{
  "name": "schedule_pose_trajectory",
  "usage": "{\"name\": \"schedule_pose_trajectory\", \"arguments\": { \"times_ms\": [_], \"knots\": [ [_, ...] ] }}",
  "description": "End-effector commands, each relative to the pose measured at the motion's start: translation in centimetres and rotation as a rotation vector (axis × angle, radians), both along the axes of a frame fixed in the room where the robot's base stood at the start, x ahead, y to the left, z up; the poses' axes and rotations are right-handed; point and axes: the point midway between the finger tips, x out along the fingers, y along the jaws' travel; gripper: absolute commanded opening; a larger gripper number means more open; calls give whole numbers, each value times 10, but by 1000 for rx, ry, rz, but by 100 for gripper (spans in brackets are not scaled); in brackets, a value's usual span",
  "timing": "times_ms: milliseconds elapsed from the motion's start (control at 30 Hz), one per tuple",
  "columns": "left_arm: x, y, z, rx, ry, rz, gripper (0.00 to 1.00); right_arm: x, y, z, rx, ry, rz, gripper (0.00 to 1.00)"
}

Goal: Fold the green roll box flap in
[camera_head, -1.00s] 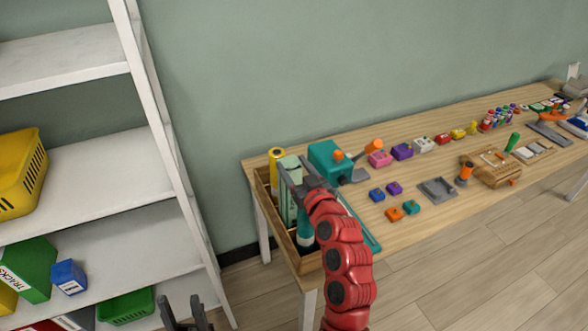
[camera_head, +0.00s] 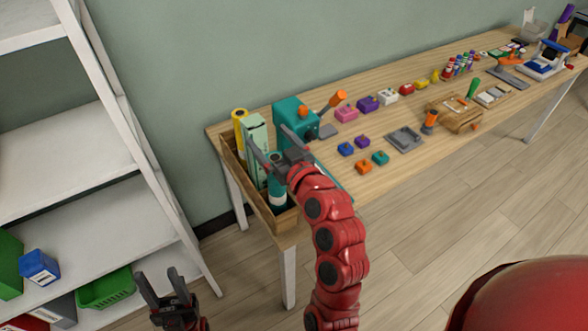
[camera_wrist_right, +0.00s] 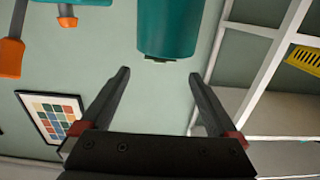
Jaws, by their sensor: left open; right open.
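The pale green roll box (camera_head: 254,136) stands upright in a wooden tray at the table's near left end. Its top is small in the head view, and I cannot tell how its flap lies. My right gripper (camera_head: 264,164) is open in front of the box, partly covering its lower part; I cannot tell if it touches. In the right wrist view, the right gripper (camera_wrist_right: 160,85) has its fingers apart with nothing between them, and the box is not recognisable there. My left gripper (camera_head: 157,281) is open and empty, low beside the shelf, away from the table.
The wooden tray (camera_head: 262,207) also holds a yellow roll (camera_head: 238,127) and a teal bottle (camera_head: 277,193). A teal machine (camera_head: 293,117) stands close right of the box. Small coloured blocks lie farther right. A white shelf (camera_head: 95,160) stands left.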

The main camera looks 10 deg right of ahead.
Motion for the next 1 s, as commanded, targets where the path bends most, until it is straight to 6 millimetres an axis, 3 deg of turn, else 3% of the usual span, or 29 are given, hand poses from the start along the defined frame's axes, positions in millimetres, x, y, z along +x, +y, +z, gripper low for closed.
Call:
{"name": "schedule_pose_trajectory", "arguments": {
  "times_ms": [100,300,500,733,1000],
  "knots": [
    [0,0,17,0,-1,0,50,-24,-8,3,-2,8,-1,95],
    [0,0,61,0,-1,0,50,-51,-17,8,-3,13,-2,95],
    [0,0,89,0,-1,0,50,-81,-27,7,-2,12,0,95],
    [0,0,100,0,-1,0,50,-101,-34,4,-3,4,0,95],
    [0,0,101,0,-1,0,50,-106,-34,1,1,4,2,95]
  ]
}}
